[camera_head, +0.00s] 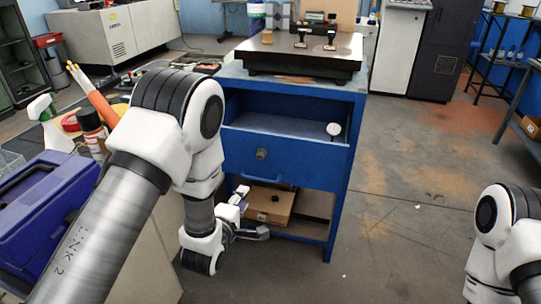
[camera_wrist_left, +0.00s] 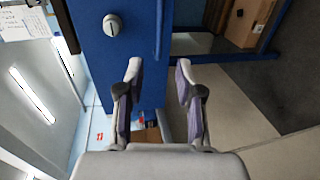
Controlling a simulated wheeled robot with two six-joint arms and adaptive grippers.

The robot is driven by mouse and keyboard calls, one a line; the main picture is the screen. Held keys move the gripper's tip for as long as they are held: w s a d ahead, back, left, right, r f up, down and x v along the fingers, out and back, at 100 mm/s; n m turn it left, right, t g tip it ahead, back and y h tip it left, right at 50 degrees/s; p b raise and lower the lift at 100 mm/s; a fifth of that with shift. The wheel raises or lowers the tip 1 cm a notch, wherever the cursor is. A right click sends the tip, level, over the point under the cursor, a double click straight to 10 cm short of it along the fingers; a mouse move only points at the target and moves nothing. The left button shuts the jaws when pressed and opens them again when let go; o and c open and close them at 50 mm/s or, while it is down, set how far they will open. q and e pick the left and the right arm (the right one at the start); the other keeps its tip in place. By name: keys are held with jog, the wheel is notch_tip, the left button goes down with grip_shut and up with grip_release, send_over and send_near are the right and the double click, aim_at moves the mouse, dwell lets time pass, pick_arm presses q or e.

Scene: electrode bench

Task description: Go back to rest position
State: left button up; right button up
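My left gripper (camera_head: 252,215) hangs in front of the lower part of the blue cabinet (camera_head: 341,150). In the left wrist view its two fingers stand apart with nothing between them (camera_wrist_left: 158,78), so it is open and empty. Part of my right arm shows at the lower right edge of the head view; its gripper is out of the picture. My left arm covers the left side of the cabinet.
The cabinet has a blue drawer (camera_head: 285,158) with a round knob (camera_head: 261,154). A small white round object (camera_head: 334,129) shows there. A cardboard box (camera_head: 268,203) sits on the low shelf. A blue toolbox (camera_head: 45,215) stands at left.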

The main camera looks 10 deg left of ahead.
pick_arm(q)
jog(key=s+a+f+m+g+p, duration=0.2)
jog(key=s+f+g+p, duration=0.3)
jog(key=s, duration=0.4)
jog(key=s+a+f+m+g+p, duration=0.2)
jog(key=s+f+g+p, duration=0.1)
jog(key=s+f, duration=0.5)
jog(key=s+f+m+g, duration=0.2)
jog(key=s+m+g, duration=0.5)
jog(key=s+m, duration=0.6)
jog(key=s, duration=0.4)
jog(key=shift+d+f+g+y, duration=0.25)
jog(key=shift+f+g+y, duration=0.05)
